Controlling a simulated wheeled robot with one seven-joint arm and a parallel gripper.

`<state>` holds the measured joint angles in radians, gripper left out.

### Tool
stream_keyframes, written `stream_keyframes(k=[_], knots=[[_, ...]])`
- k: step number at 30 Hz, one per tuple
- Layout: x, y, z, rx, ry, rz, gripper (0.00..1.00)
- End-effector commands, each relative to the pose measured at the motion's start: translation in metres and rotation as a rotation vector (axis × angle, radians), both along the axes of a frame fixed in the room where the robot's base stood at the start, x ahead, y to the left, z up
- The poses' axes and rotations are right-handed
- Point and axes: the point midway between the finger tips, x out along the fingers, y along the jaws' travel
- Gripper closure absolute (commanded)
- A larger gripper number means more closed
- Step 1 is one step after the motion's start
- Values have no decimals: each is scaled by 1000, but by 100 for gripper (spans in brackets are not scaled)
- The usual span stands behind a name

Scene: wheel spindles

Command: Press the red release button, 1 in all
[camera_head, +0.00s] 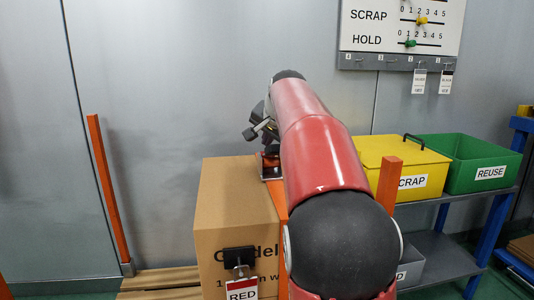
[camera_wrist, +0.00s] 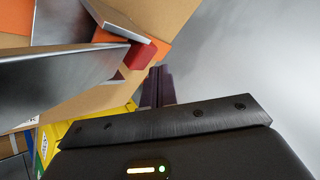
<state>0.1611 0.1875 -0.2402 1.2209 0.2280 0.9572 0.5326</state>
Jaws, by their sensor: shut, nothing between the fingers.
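In the wrist view a dark red block (camera_wrist: 140,53), which looks like the release button, sits beside an orange part and a grey metal plate (camera_wrist: 65,75). My gripper (camera_wrist: 160,72) is shut and empty. Its dark fingertips are close to the red block; I cannot tell whether they touch it. In the head view my red arm reaches forward over a cardboard box (camera_head: 228,205). A small orange and metal fixture (camera_head: 270,165) shows at the box's top edge, beneath the dark end of my arm. The button is not clearly visible there.
A tag reading RED (camera_head: 242,290) hangs on the box front. A yellow SCRAP bin (camera_head: 425,160) and a green REUSE bin (camera_head: 475,155) stand on a shelf at right. Orange posts (camera_head: 108,190) rise at left and right. A counting board (camera_head: 405,30) hangs on the wall.

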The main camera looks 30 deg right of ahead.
Motion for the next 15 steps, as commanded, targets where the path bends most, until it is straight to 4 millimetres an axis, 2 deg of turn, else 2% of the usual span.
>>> stream_keyframes(k=[15], knots=[[0, 0, -5, 0, 0, 0, 100]])
